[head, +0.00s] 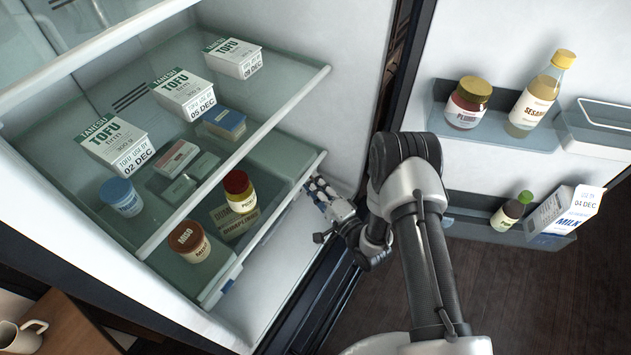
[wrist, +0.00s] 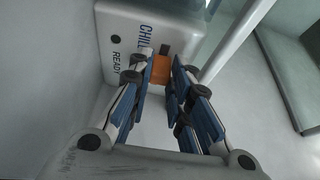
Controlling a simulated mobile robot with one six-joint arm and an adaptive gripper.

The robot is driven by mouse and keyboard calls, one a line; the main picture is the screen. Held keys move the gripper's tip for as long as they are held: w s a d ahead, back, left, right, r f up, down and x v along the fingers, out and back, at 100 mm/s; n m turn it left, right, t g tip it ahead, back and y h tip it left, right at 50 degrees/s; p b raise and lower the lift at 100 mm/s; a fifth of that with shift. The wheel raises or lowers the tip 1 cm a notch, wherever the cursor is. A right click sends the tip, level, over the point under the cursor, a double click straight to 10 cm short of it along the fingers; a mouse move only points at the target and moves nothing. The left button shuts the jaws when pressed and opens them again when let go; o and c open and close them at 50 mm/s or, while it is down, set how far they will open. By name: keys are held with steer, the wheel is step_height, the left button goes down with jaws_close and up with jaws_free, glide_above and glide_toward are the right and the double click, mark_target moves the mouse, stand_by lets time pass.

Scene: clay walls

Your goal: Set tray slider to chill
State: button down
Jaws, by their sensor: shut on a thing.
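In the wrist view, the white tray front (wrist: 120,20) carries the words CHILL (wrist: 144,37) and READY (wrist: 117,63), with a dark dot near each. An orange slider (wrist: 161,69) sits between the fingertips of my gripper (wrist: 162,78), which is shut on it. A short dark slot shows just above the slider. I cannot tell exactly which setting the slider is at. In the head view, my gripper (head: 316,189) reaches into the fridge at the right end of the tray's front; the slider is hidden there.
Tofu packs (head: 186,95) stand on the glass shelf (head: 285,105) above. A miso jar (head: 189,241) and a red-lidded jar (head: 239,191) show lower down. The open fridge door (head: 500,40) with bottles, a jar and a milk carton (head: 567,211) is right of my arm.

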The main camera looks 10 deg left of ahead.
steer(key=shift+s+a+f, duration=0.1)
steer(key=shift+s, duration=0.1)
steer(key=c, duration=1.8)
jaws_free()
steer(key=shift+o, duration=0.2)
steer(key=v, duration=1.2)
